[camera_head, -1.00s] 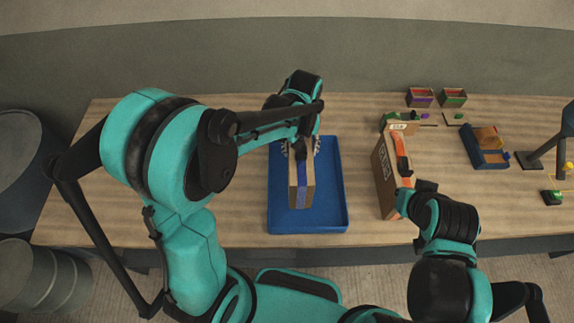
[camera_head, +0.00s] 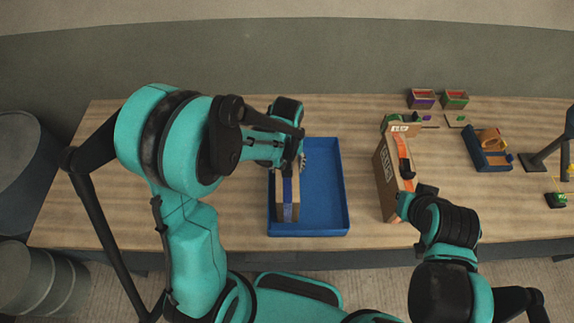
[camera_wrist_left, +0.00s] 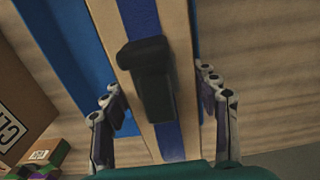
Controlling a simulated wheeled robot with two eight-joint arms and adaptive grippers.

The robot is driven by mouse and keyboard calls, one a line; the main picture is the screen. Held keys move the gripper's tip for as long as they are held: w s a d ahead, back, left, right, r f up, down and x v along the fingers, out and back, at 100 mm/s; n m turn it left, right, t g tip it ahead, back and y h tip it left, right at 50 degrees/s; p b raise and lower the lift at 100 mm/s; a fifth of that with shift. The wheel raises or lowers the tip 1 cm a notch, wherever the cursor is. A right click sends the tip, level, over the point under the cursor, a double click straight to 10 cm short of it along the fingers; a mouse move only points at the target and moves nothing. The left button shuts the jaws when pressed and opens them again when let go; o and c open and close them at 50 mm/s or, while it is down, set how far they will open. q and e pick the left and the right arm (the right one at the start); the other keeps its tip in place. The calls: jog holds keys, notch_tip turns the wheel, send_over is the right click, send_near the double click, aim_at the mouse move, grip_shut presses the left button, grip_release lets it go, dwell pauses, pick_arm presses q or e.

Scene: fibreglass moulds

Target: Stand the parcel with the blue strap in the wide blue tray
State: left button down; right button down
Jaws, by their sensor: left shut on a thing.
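The parcel with the blue strap (camera_head: 288,212) is a tan upright box with a blue band down its middle. It shows over the left part of the wide blue tray (camera_head: 325,228); I cannot tell whether it touches the tray floor. My left gripper (camera_head: 290,165) is at its top, shut on it. In the left wrist view the parcel (camera_wrist_left: 185,50) has a black handle (camera_wrist_left: 147,75) lying between the fingers of my left gripper (camera_wrist_left: 157,88). My right gripper's fingers are hidden beside the other parcel.
A cardboard parcel with an orange strap (camera_head: 388,185) stands right of the tray, close to my right wrist. Two small bins (camera_head: 421,99) (camera_head: 455,100) are at the back. A small blue tray (camera_head: 492,162) and a dark stand (camera_head: 545,152) are at the right. The right half of the wide tray is clear.

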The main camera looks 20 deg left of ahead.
pick_arm(q)
jog(key=shift+c, duration=2.3)
grip_release()
jog(key=shift+w+f, duration=0.1)
jog(key=shift+f, duration=0.05)
jog(key=shift+r, duration=0.5)
notch_tip(320, 180, up, 11)
jog(key=p, duration=0.2)
jog(key=shift+r+p, duration=0.15)
jog(key=shift+p, duration=0.2)
jog(key=s+a+r+m+t, duration=0.1)
jog(key=s+a+r+t, duration=0.1)
jog(key=s, duration=0.3)
jog(key=s+a+r+m+t, duration=0.2)
jog(key=s+r+t, duration=0.2)
jog(key=s+t, duration=0.1)
jog(key=shift+s+a+r, duration=0.2)
jog(key=shift+a, duration=0.15)
